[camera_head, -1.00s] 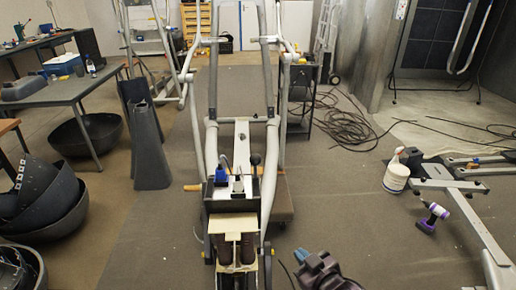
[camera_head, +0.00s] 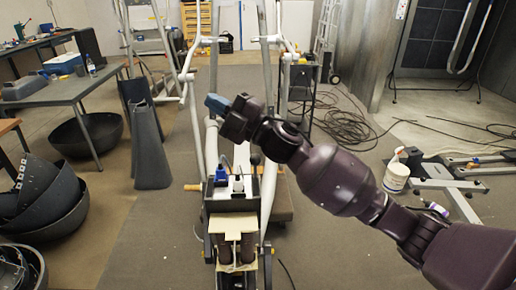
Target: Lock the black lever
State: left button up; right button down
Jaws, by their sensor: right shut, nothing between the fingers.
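The black lever (camera_head: 256,159), a short stick with a round dark knob, stands upright on the elliptical machine (camera_head: 231,222), just right of its white central beam. My right arm reaches in from the lower right. Its gripper (camera_head: 214,103), with blue fingertips, is over the machine's frame, above and to the left of the lever in the picture. It looks apart from the lever, and it is shut and empty. The arm hides part of the frame's uprights and beam. My left gripper is out of view.
A grey table (camera_head: 60,92) and dark curved shells (camera_head: 40,195) stand on the left. Black cables (camera_head: 350,125) lie on the floor behind my arm. A white jug (camera_head: 396,176) and metal frame parts (camera_head: 440,180) are at right.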

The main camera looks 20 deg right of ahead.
jog(key=a+r+n+g+y, duration=0.2)
jog(key=a+r+n+g, duration=0.3)
jog(key=n+g, duration=0.4)
jog(key=m+g+h, duration=0.1)
jog(key=g+h, duration=0.3)
jog(key=h, duration=1.4)
send_over(257, 155)
jog(key=s+d, duration=0.2)
notch_tip(257, 155, down, 8)
jog(key=shift+s, duration=0.2)
jog(key=shift+f, duration=0.1)
jog(key=f, duration=0.4)
jog(key=w+a+f, duration=0.1)
jog(key=f, duration=0.3)
jog(key=w+f+b, duration=0.1)
jog(key=f, duration=0.3)
jog(key=shift+a+f, duration=0.25)
jog(key=shift+a, duration=0.1)
jog(key=shift+f, duration=0.6)
